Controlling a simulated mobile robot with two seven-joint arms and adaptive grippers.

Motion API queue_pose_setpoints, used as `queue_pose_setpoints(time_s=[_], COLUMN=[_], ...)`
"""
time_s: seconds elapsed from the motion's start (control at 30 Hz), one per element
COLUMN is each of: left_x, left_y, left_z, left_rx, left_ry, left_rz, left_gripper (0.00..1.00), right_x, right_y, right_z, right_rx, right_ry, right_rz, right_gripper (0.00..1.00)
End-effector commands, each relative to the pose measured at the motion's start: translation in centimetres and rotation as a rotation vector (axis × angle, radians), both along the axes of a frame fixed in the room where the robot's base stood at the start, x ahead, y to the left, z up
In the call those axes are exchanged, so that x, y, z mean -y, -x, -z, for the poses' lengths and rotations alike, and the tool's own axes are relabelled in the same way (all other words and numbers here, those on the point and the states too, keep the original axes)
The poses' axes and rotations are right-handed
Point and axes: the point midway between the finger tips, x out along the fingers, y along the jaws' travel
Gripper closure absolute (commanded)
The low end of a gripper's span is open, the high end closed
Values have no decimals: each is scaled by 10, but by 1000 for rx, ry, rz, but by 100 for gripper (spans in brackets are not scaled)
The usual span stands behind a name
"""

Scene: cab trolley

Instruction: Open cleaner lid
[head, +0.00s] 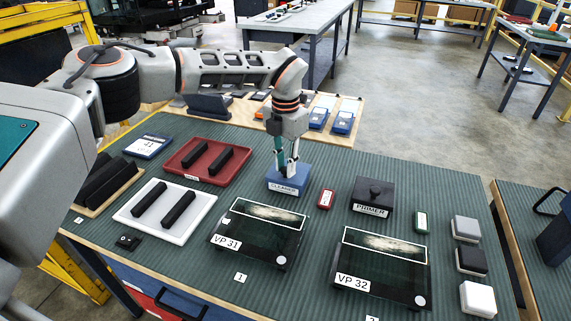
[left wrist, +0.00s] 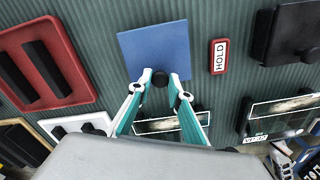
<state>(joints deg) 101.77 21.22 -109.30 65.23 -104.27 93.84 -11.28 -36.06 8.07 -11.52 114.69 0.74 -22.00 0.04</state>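The cleaner box (head: 287,188) is a blue box with a CLEANER label, standing near the middle back of the green ribbed mat. The lid looks seated on the box. My left gripper (head: 287,170) points down over the lid. Its teal and white fingertips (left wrist: 161,76) stand close on both sides of the knob and seem to grip it. The knob is hidden in the head view. My right gripper is not in view.
A red HOLD tag (head: 326,199) and a black PRIMER box (head: 373,196) stand to the right. A red tray (head: 240,156) and white tray (head: 203,207) with black bars lie left. Glass panels VP 31 (head: 253,243) and VP 32 (head: 375,272) lie in front.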

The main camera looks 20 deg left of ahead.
Motion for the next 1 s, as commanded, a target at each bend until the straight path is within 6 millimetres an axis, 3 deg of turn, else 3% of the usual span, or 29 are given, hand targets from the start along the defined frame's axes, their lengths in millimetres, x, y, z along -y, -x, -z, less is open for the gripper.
queue_pose_setpoints(time_s=[0.7,1.0], left_x=[0,0], left_y=[-3,-7], left_z=[-8,-19], left_rx=[6,15], left_ry=[1,1], left_rz=[-1,0], left_gripper=[100,100], right_x=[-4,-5], right_y=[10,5], right_z=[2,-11], right_rx=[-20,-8], right_ry=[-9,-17], right_rz=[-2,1], right_gripper=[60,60])
